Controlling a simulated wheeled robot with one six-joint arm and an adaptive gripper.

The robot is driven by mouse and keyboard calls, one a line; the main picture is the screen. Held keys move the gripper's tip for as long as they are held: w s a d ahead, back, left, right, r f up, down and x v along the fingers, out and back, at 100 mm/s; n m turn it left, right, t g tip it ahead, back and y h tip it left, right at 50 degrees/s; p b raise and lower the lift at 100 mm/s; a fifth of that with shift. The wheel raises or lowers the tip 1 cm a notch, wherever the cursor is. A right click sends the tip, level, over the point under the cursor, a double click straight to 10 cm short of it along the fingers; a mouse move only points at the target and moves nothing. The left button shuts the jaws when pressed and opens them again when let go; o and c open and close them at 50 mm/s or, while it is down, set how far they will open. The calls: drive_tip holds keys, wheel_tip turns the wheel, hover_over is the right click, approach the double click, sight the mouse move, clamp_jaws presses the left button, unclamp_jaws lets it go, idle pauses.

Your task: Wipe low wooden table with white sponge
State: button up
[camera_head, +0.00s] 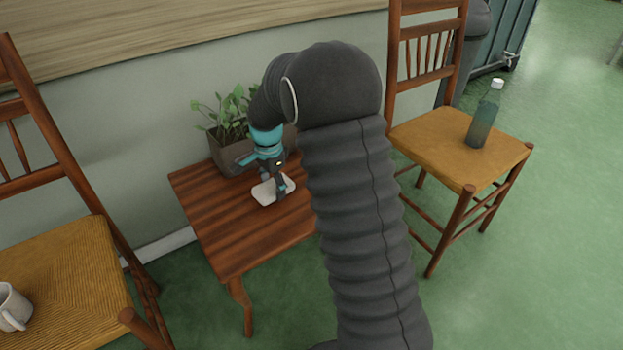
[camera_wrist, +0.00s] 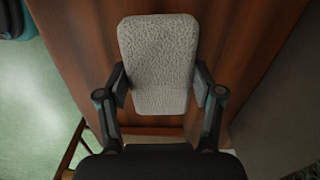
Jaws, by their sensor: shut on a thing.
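The low wooden table (camera_head: 235,228) stands between two chairs, with its brown striped top partly hidden behind my arm. The white sponge (camera_head: 266,192) is at the table top, near the plant; I cannot tell for certain whether it touches the wood. My gripper (camera_head: 278,192) points down and is shut on the sponge. In the wrist view the sponge (camera_wrist: 158,62) is a pale, rough block with rounded corners, held across its sides between the two fingers (camera_wrist: 160,88). The table (camera_wrist: 80,40) shows beneath it in that view.
A potted plant (camera_head: 222,152) stands at the table's back edge, close to my gripper. A chair (camera_head: 70,275) at left holds a white mug (camera_head: 12,305). A chair (camera_head: 425,140) at right holds a green bottle (camera_head: 484,118). The table's front left part is clear.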

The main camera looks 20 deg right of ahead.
drive_tip(key=shift+r+p, duration=1.65)
drive_tip(key=shift+r, duration=0.95)
drive_tip(key=shift+s, duration=0.1)
